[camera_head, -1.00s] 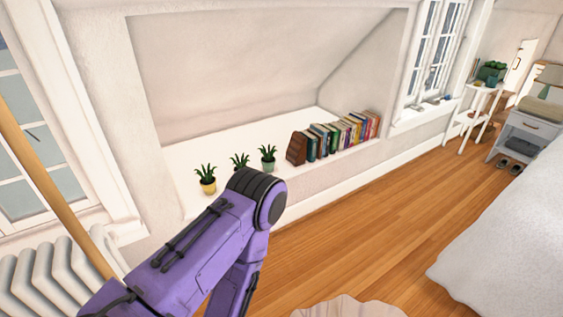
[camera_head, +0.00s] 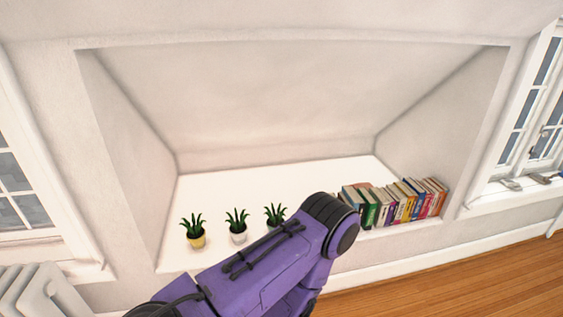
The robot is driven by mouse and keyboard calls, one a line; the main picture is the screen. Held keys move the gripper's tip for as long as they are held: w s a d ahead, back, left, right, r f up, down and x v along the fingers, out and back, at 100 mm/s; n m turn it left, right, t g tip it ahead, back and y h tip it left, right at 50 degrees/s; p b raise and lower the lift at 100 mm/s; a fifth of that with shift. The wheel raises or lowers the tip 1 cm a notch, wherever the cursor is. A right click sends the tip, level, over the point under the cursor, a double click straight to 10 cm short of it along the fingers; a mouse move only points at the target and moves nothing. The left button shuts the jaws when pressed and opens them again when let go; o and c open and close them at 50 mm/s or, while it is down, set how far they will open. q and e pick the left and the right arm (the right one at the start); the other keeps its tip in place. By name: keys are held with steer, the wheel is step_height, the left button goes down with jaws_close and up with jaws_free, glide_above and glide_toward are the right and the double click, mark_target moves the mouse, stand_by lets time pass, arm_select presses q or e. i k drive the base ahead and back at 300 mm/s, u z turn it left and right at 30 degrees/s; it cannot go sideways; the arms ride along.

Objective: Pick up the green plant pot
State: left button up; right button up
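Three small potted plants stand in a row on the white ledge (camera_head: 300,180) of the wall alcove. The rightmost one is the green plant pot (camera_head: 275,214); its spiky leaves show, but my purple arm hides most of the pot. To its left are a white pot (camera_head: 238,236) and, further left, a yellow pot (camera_head: 196,240). My arm crosses the lower middle of the view, its rounded joint to the right of the green pot. Neither gripper is in view.
A row of books (camera_head: 395,205) stands on the right of the ledge. The ledge is bare behind the plants. A white radiator (camera_head: 40,295) is at lower left, a window (camera_head: 535,110) at right. Wooden floor (camera_head: 450,280) shows at lower right.

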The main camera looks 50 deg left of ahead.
mark_target(273, 221)
steer(key=u, duration=0.35)
steer(key=i, duration=1)
steer(key=u, duration=1.5)
steer(key=i, duration=0.9)
steer(key=u, duration=0.8)
steer(key=i, duration=0.55)
steer(key=z, duration=0.05)
